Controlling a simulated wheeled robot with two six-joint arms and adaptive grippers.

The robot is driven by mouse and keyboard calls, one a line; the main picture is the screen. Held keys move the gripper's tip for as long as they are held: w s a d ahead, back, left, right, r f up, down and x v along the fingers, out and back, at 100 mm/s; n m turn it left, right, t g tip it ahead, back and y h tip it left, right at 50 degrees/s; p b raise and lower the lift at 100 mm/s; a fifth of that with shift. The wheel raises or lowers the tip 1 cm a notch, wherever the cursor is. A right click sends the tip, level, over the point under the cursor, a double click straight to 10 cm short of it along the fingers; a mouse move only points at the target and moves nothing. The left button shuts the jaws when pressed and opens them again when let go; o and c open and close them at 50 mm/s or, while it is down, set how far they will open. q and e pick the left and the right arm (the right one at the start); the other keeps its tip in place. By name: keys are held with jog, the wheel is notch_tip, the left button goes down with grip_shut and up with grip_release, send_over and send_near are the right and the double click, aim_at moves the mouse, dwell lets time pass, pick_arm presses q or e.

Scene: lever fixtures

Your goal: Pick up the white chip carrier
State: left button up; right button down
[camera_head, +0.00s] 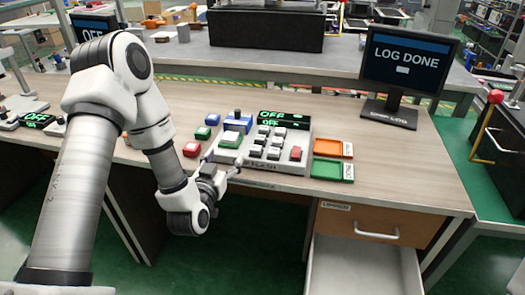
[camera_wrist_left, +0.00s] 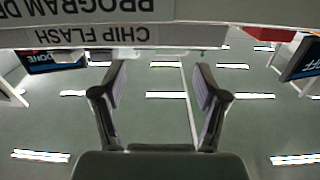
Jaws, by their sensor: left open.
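I cannot single out the white chip carrier for certain. The chip flash console (camera_head: 305,166) is a pale panel on the bench, with a green block (camera_head: 230,138), a blue block (camera_head: 238,124), several white-topped keys (camera_head: 275,141) and a red key (camera_head: 296,153). My left gripper (camera_head: 224,162) is open at the console's front left edge, close to the green block. In the left wrist view the open fingers (camera_wrist_left: 160,70) have nothing between them. A small white piece (camera_wrist_left: 125,53) shows beyond one fingertip, under the CHIP FLASH label (camera_wrist_left: 115,35). My right gripper is out of view.
A LOG DONE monitor (camera_head: 405,62) stands at the right. An open drawer (camera_head: 365,262) juts out below the bench.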

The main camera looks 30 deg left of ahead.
aim_at(228, 140)
pick_arm(q)
jog(key=shift+w+a+r+n+b, duration=0.15)
jog(key=shift+w+a+r+b, duration=0.1)
jog(key=shift+a, duration=0.25)
jog(key=shift+w+a+r+n+b, duration=0.15)
jog(key=shift+a+r, duration=0.1)
jog(key=shift+a, duration=0.2)
jog(key=x, duration=0.7)
jog(key=shift+d, duration=0.2)
jog(key=c, duration=1)
